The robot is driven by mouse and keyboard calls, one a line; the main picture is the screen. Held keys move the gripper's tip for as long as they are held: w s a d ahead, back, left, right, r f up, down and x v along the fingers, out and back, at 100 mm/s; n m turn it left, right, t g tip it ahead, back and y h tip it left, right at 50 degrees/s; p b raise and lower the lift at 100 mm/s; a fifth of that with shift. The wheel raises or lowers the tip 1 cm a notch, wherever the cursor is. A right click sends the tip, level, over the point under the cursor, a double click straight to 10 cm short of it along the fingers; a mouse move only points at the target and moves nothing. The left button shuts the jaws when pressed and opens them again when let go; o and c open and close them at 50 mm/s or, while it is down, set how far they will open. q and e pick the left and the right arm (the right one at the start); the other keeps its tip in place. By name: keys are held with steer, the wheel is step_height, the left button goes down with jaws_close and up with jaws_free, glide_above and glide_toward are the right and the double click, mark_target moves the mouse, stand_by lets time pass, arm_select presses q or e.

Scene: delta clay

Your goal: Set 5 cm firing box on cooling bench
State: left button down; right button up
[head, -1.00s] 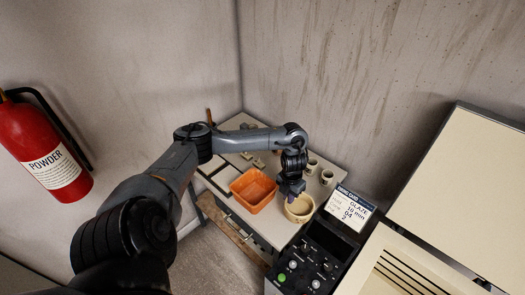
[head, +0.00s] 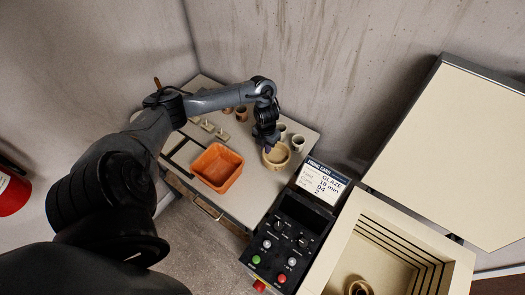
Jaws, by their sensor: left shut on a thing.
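My left gripper (head: 268,146) reaches down over the right part of the cooling bench (head: 246,202). It is shut on the rim of a round, tan, open-topped firing box (head: 277,156). The box is upright, right of the orange tray and just in front of two small cups. I cannot tell whether its base touches the bench top. The gripper fingers are small and partly hidden by the wrist. My right gripper is not in view.
An orange tray (head: 218,168) stands mid-bench. Cups (head: 297,142) and small pieces (head: 208,126) line the back. A control panel (head: 288,240) stands at the right front, beside the open kiln (head: 400,252), which holds a round tan thing (head: 358,287).

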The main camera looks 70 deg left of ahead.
arm_select(q)
steer(key=shift+w+a+f, duration=0.1)
steer(key=shift+f, duration=2.05)
steer(key=c, duration=1.2)
jaws_free()
steer(key=shift+r, duration=0.15)
